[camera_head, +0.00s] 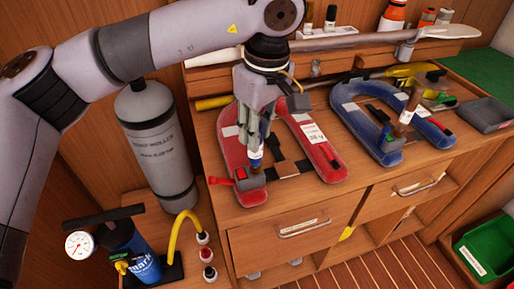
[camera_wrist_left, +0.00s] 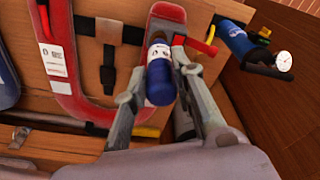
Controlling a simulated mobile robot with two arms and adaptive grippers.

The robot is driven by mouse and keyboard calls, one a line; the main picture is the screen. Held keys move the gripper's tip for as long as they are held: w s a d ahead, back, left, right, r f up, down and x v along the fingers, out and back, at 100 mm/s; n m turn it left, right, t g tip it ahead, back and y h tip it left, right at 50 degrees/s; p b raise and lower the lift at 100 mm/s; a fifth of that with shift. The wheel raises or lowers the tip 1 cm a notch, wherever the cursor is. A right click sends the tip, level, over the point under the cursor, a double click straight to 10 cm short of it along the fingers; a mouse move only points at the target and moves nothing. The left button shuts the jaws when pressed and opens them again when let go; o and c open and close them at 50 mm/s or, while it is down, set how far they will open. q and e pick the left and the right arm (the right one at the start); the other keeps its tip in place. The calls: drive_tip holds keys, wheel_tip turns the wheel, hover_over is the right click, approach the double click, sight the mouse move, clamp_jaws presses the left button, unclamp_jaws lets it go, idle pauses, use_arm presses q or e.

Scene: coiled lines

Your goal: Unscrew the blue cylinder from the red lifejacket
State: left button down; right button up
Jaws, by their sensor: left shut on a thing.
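The red lifejacket (camera_head: 325,155) lies on the wooden bench top, a U shape with white labels and a black strap. It also shows in the left wrist view (camera_wrist_left: 67,75). The blue cylinder (camera_wrist_left: 160,80) has a white label and stands at the end of one leg of the lifejacket, by a red tab. My left gripper (camera_head: 256,155) reaches down from above and is shut on the blue cylinder, one finger on each side of it. In the head view the fingers hide most of the cylinder. My right gripper is not in view.
A blue lifejacket (camera_head: 375,115) with a brown cylinder (camera_head: 408,110) lies to the right. A grey tank (camera_head: 158,150) and a blue pump (camera_head: 135,255) stand at the left. A grey tray (camera_head: 484,115) and a green crate (camera_head: 490,245) are at the right.

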use_arm(q)
drive_tip(key=n, duration=0.3)
drive_tip(key=shift+w+d+n+b, duration=0.1)
drive_tip(key=shift+w+n+b, duration=0.05)
drive_tip(key=shift+n+b, duration=0.2)
drive_tip(key=n+g, duration=0.1)
drive_tip(key=n, duration=0.4)
drive_tip(key=shift+w+n, duration=0.15)
drive_tip(key=shift+n, duration=0.2)
drive_tip(key=shift+r, duration=0.15)
drive_tip(key=shift+r, duration=0.2)
drive_tip(key=shift+r+p, duration=1.95)
drive_tip(key=shift+r, duration=0.55)
